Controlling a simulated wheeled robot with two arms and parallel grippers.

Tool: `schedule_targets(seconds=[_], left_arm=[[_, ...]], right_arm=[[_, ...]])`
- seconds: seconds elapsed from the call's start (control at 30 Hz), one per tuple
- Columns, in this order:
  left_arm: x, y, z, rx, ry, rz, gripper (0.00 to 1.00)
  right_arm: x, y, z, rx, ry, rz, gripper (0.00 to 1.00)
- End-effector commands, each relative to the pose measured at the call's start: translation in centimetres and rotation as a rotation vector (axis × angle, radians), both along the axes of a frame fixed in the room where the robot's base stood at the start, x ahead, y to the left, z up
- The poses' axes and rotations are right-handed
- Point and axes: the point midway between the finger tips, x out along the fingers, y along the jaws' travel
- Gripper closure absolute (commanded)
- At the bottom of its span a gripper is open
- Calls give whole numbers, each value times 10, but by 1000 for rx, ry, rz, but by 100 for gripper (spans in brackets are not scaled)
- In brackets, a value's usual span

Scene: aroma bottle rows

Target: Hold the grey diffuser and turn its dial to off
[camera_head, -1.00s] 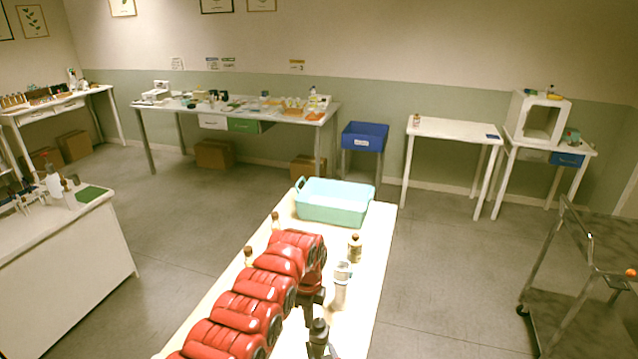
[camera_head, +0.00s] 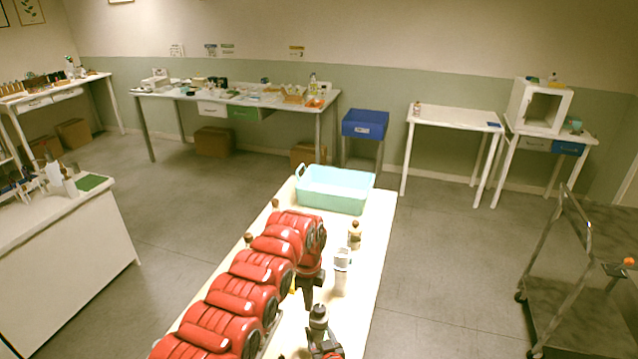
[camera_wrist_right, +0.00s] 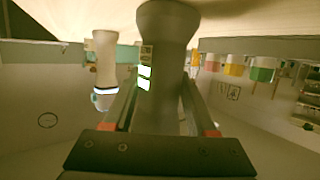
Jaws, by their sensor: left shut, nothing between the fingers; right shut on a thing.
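The grey diffuser (camera_head: 319,318) stands upright near the front of the long table, with a dark cap-like top. My right gripper (camera_head: 325,350) is shut on it at the bottom of the head view. In the right wrist view the diffuser (camera_wrist_right: 165,70) fills the middle between the fingers, with small lit labels on its side. I cannot make out the dial or its setting. My left gripper (camera_head: 307,291) is shut and empty, pointing down just behind and left of the diffuser's top; I cannot tell whether they touch.
A white diffuser (camera_head: 341,272) stands close behind the grey one; it shows a blue ring in the right wrist view (camera_wrist_right: 105,60). A brown-capped bottle (camera_head: 354,238) and a teal basket (camera_head: 335,192) are farther back. More bottles stand left, partly behind my red left arm.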

Motion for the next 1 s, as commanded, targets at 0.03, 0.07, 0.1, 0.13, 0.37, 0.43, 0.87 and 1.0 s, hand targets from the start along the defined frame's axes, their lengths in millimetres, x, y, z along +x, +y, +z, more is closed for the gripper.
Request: schedule_targets(seconds=[0.03,0.07,0.1,0.13,0.37,0.43,0.87,1.0], left_arm=[[1,1,7,0,-2,1,100],[1,1,11,1,-1,2,100],[1,1,17,0,-2,2,100],[1,1,21,1,-3,3,100],[2,1,45,1,-4,2,100],[1,2,47,1,-3,2,100],[-1,0,57,20,-1,2,100],[-1,0,50,19,0,2,100]], right_arm=[[0,-1,0,-1,1,-1,100],[0,-1,0,-1,1,-1,100],[0,-1,0,-1,1,-2,100],[0,-1,0,-1,1,-2,100],[0,-2,0,0,1,-3,100],[0,-2,0,-1,1,-3,100],[0,-2,-1,0,2,-3,100],[0,-2,0,0,1,-3,100]])
